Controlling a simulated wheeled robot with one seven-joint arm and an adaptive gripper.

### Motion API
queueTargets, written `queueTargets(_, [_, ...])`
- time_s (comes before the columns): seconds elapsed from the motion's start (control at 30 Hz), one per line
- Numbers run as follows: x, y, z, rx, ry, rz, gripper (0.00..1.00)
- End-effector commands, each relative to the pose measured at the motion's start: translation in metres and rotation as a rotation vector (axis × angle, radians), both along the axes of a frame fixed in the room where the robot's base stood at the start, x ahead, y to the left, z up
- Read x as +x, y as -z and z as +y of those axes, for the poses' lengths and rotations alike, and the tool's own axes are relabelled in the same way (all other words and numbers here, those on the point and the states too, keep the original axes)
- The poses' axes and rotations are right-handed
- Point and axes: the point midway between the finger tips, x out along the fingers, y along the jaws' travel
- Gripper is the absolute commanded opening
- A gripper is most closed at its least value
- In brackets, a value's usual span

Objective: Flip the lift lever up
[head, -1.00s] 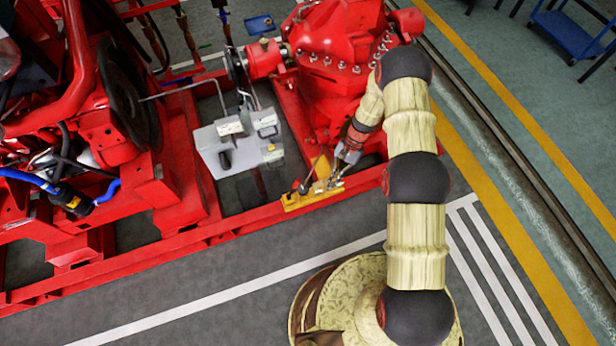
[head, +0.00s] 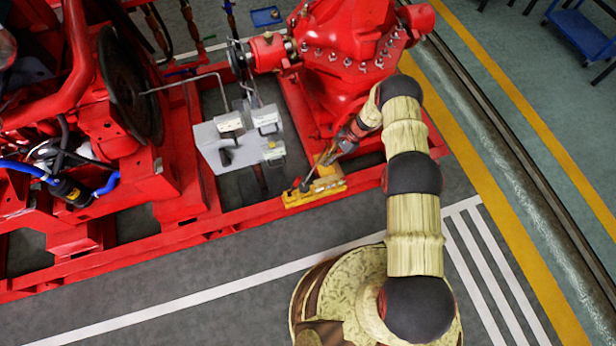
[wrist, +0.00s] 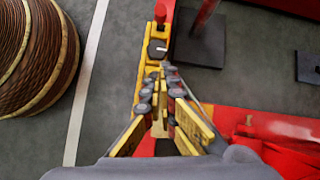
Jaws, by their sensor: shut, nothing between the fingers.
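I take this small assembly to hold the lift lever, but the lever's exact outline and angle are hard to tell. In the wrist view the yellow bracket (wrist: 150,72) runs up from the fingers, with a grey-and-black part (wrist: 157,48) on it. My gripper (head: 326,163) is shut and empty, close above the bracket. Its fingers (wrist: 163,74) cover part of the bracket, and contact cannot be told.
A grey control box (head: 237,140) stands left of the bracket. The red pump housing (head: 345,45) rises behind my gripper, and a dark flywheel (head: 130,90) is at left. Grey floor in front of the red frame (head: 235,219) is clear.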

Motion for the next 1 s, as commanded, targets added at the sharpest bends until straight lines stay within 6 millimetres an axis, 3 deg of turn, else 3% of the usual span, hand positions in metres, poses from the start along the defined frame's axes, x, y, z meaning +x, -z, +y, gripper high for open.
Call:
queueTargets(0.27, [-0.005, 0.018, 0.01, 0.0, -0.003, 0.002, 0.0])
queueTargets(0.7, [-0.023, 0.088, 0.055, -0.001, -0.003, 0.003, 0.0])
queueTargets(1.0, [-0.036, 0.07, 0.083, -0.001, -0.002, -0.001, 0.0])
